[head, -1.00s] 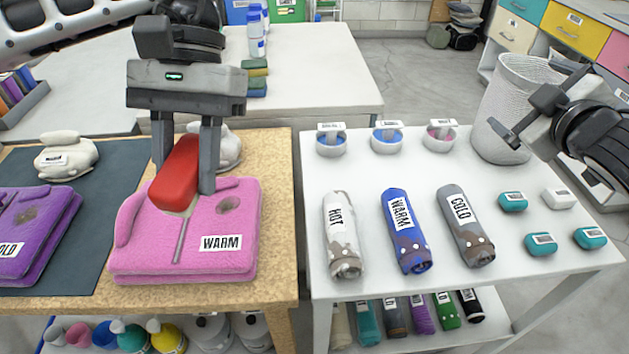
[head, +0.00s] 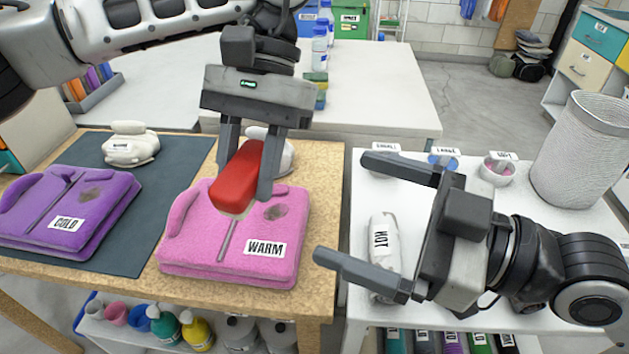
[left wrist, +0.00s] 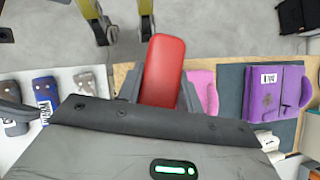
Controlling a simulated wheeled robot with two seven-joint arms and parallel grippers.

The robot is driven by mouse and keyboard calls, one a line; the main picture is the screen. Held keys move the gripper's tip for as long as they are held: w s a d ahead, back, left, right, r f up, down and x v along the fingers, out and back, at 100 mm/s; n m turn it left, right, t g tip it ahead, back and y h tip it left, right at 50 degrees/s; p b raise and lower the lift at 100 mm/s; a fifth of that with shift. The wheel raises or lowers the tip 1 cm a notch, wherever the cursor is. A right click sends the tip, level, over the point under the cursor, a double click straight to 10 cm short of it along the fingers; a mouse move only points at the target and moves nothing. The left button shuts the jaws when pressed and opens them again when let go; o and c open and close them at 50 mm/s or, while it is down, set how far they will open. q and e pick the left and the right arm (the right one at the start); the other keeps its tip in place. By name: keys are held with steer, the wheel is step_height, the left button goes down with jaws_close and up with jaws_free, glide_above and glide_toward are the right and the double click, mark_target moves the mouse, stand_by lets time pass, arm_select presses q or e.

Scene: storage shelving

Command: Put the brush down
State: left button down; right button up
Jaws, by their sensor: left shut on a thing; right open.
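The brush (head: 238,180) has a red body and is held between the fingers of my left gripper (head: 250,172). It is over the folded pink garment (head: 190,245) labelled WARM; I cannot tell if it touches the cloth. In the left wrist view the red brush (left wrist: 163,72) sticks out from between the fingers. My right gripper (head: 350,210) is open and empty, in front of the white table with its fingers pointing left, partly hiding that table's items.
A folded purple garment (head: 85,212) labelled COLD lies on the dark mat (head: 130,255).

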mark_target(246, 178)
steer(key=x, duration=1.2)
steer(key=shift+w, duration=0.1)
steer(key=c, duration=0.9)
arm_select(q)
steer(key=c, duration=1)
jaws_free()
steer(key=shift+o, duration=0.7)
arm_select(e)
steer(key=shift+o, duration=0.2)
